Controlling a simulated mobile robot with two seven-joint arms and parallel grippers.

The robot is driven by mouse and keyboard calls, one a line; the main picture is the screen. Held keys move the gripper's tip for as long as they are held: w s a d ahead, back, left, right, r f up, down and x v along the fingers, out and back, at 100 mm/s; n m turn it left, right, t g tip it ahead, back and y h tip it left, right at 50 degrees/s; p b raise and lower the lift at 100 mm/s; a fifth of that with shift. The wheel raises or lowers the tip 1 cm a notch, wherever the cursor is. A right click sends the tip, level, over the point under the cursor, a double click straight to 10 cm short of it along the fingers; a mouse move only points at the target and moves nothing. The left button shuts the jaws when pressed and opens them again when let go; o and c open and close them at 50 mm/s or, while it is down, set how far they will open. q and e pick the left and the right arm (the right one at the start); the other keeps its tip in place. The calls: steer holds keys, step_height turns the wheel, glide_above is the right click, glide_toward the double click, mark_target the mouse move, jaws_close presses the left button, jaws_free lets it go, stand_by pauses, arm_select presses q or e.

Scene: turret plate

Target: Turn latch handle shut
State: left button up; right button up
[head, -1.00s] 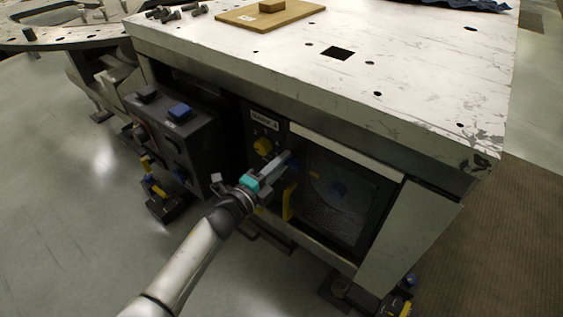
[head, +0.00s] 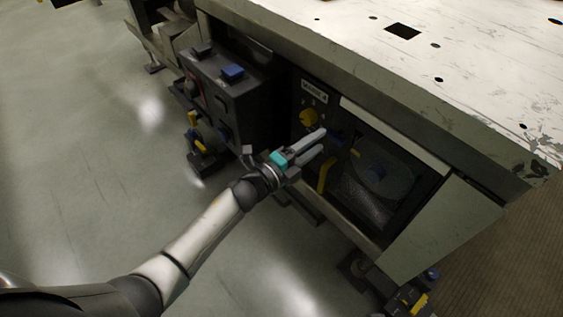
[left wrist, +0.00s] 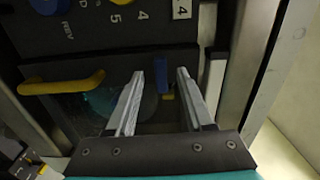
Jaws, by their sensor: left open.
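My left gripper (head: 322,142) is open in front of the dark cabinet panel under the table, its two fingers pointing at the panel. In the left wrist view the fingertips (left wrist: 160,73) are apart, with a small upright blue piece (left wrist: 164,98) seen between them, near the right finger. It looks like the latch handle, and also shows by the fingertips in the head view (head: 336,138). I cannot tell whether a finger touches it. A yellow bar handle (left wrist: 62,86) sits left of the fingers; in the head view it is below them (head: 324,176). My right gripper is out of view.
A yellow knob (head: 308,118) sits above the door, below a label plate (head: 315,91). The dark door has a window (head: 380,178). A dark box with a blue button (head: 232,72) stands left. The white tabletop (head: 470,60) overhangs.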

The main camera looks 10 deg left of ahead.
arm_select(q)
steer(key=p+v, duration=0.2)
steer(key=v, duration=0.9)
steer(key=shift+s+a, duration=0.15)
steer(key=shift+s, duration=0.1)
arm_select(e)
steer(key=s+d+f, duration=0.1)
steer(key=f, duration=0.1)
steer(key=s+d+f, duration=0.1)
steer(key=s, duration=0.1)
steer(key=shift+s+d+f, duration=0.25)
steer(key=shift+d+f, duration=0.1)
